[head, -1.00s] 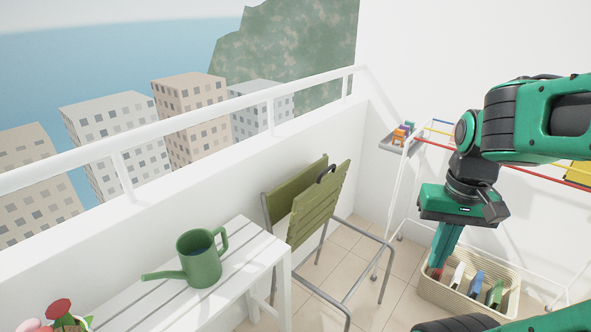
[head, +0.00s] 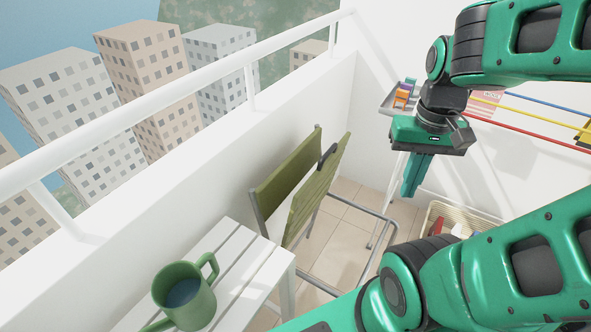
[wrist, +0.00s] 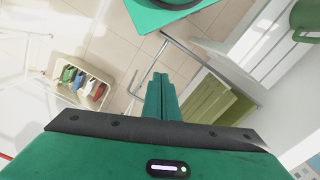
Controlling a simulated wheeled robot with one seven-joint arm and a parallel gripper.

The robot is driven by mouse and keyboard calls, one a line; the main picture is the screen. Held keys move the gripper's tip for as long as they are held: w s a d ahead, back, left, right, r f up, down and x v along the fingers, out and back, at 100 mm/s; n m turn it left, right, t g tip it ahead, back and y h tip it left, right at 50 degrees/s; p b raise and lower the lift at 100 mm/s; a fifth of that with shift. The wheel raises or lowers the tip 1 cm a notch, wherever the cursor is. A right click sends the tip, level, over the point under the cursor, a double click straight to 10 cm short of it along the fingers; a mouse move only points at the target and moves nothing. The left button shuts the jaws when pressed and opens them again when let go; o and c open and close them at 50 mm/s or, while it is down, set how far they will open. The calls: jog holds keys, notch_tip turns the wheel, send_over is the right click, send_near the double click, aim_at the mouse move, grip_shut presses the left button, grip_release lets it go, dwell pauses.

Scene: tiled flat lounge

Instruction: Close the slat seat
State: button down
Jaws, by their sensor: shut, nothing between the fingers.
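The olive-green slat seat (head: 316,195) is folded up on its grey-tubed chair, tilted steeply and leaning toward the olive backrest (head: 286,182), with a gap between them. A black loop (head: 328,158) sits near its top edge. The chair's grey tube frame reaches out to the right, partly hidden by my arm. In the wrist view, green slats (wrist: 208,112) show right of my gripper. My gripper (head: 408,194) is shut and empty, pointing down to the right of the seat and apart from it. Its closed fingers also show in the wrist view (wrist: 160,78).
A white wall and railing run behind. A beige basket (wrist: 84,82) of coloured items and a drying rack stand to the right. Tiled floor shows between.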

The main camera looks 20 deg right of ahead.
jog(key=w+a+r+n, duration=0.15)
jog(key=w+n, duration=0.25)
jog(key=w, duration=0.4)
jog(key=w+a+n, duration=0.3)
jog(key=w, duration=0.5)
jog(key=w+a+f+n, duration=0.4)
jog(key=w+a+n, duration=0.2)
jog(key=w+a, duration=0.55)
jog(key=s+d+f, duration=0.2)
jog(key=d+f, duration=0.1)
jog(key=f, duration=0.7)
jog(key=shift+s+f+h, duration=0.3)
jog(key=shift+s+f, duration=0.1)
